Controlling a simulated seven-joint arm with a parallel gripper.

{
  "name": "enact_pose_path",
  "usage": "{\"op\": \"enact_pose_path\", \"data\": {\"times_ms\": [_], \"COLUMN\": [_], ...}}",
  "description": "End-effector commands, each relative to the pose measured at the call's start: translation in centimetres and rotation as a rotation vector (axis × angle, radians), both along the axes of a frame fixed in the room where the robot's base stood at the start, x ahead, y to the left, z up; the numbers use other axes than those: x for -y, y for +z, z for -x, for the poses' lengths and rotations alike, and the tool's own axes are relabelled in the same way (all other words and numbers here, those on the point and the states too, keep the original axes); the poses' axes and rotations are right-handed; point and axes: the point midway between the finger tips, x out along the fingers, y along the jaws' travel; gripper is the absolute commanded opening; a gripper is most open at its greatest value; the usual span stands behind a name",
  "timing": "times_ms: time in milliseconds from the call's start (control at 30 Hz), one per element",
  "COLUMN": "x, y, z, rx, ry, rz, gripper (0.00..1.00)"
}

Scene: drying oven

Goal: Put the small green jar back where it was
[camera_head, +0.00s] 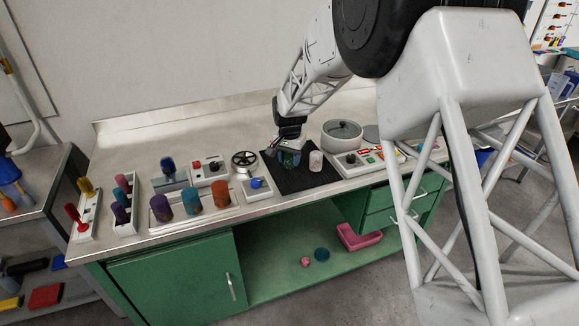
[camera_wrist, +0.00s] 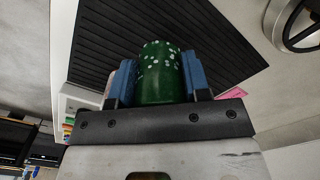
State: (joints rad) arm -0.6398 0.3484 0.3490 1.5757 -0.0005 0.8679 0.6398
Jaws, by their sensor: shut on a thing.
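The small green jar (camera_wrist: 162,72), dark green with white speckles, is between the two blue finger pads of my gripper (camera_wrist: 160,78) in the wrist view. My gripper is shut on it. In the head view the gripper (camera_head: 288,154) is over the left back part of the black ribbed mat (camera_head: 300,182), and the jar is mostly hidden by the fingers. The mat also shows behind the jar in the wrist view (camera_wrist: 105,45). I cannot tell whether the jar touches the mat.
A whitish jar (camera_head: 316,161) stands on the mat, close right of my gripper. A round lidded pot (camera_head: 342,136) is behind it. A switch panel (camera_head: 358,161) is to the right. A black handwheel (camera_head: 244,159) and a blue-button box (camera_head: 257,187) are to the left.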

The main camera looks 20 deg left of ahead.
Motion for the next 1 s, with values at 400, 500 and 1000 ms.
{"op": "enact_pose_path", "data": {"times_ms": [400,500,1000], "x": [0.0,0.0,0.0], "y": [-2.8,-3.4,-3.8], "z": [0.0,0.0,0.0], "rx": [-0.001,-0.001,0.0], "ry": [0.0,0.0,0.0], "rz": [0.001,0.001,0.0], "gripper": [0.21,0.21,0.47]}}
